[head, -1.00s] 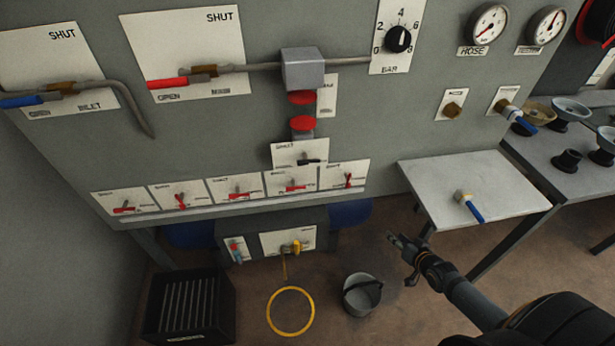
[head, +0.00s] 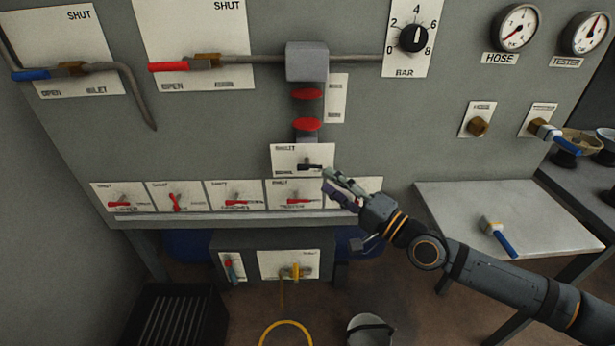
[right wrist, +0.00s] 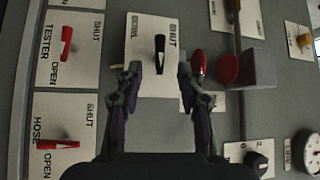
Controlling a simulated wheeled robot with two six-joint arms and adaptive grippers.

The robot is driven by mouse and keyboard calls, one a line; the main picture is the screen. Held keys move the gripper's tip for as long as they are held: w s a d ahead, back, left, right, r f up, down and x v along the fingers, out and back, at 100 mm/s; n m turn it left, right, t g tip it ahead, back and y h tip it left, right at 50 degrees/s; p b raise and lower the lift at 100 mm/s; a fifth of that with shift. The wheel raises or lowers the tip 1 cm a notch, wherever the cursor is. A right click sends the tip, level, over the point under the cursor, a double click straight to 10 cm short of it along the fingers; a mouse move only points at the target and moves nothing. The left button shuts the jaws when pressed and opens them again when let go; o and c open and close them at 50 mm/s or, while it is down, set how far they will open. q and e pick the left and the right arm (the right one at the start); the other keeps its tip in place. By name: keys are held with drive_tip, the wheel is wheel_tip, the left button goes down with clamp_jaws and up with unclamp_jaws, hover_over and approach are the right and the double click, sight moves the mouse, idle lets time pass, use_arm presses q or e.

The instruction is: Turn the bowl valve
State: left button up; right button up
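The valve with a short black handle (head: 314,167) sits on a small white plate (head: 290,160) marked SHUT, under the red discs; its lower label is too blurred to read surely. The handle lies about level in the head view. In the right wrist view the black handle (right wrist: 160,52) shows between and beyond the fingertips. My right gripper (head: 333,183) is just right of and below this plate in the head view. Its two fingers (right wrist: 158,72) are spread, with nothing between them, and no touch on the handle shows. My left gripper is not in view.
Several red-handled valves (head: 236,202) line the row below, partly covered by my right gripper. A grey block (head: 307,62) and red discs (head: 306,124) stick out above. A side table (head: 510,215) holds a loose blue-handled valve (head: 500,238). A bucket (head: 370,330) stands on the floor.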

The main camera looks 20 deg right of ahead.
sight(307, 167)
drive_tip(key=shift+w+r+p, duration=0.25)
drive_tip(key=shift+w+p, duration=0.05)
drive_tip(key=shift+p, duration=0.6)
drive_tip(key=shift+w+a+r+p, duration=0.15)
drive_tip(key=shift+w+p, duration=0.25)
drive_tip(key=shift+p, duration=0.05)
drive_tip(key=shift+w+a+p, duration=0.4)
drive_tip(key=shift+a, duration=0.05)
drive_tip(key=p+x, duration=0.1)
drive_tip(key=x, duration=0.3)
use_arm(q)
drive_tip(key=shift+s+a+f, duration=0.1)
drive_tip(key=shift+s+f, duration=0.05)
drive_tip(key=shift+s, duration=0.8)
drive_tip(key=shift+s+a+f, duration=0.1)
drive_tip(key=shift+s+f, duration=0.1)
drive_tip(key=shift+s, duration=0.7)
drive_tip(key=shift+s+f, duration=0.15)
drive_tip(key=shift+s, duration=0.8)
use_arm(e)
drive_tip(key=shift+w+a, duration=0.45)
drive_tip(key=shift+w, duration=0.1)
drive_tip(key=shift+c, duration=0.2)
clamp_jaws()
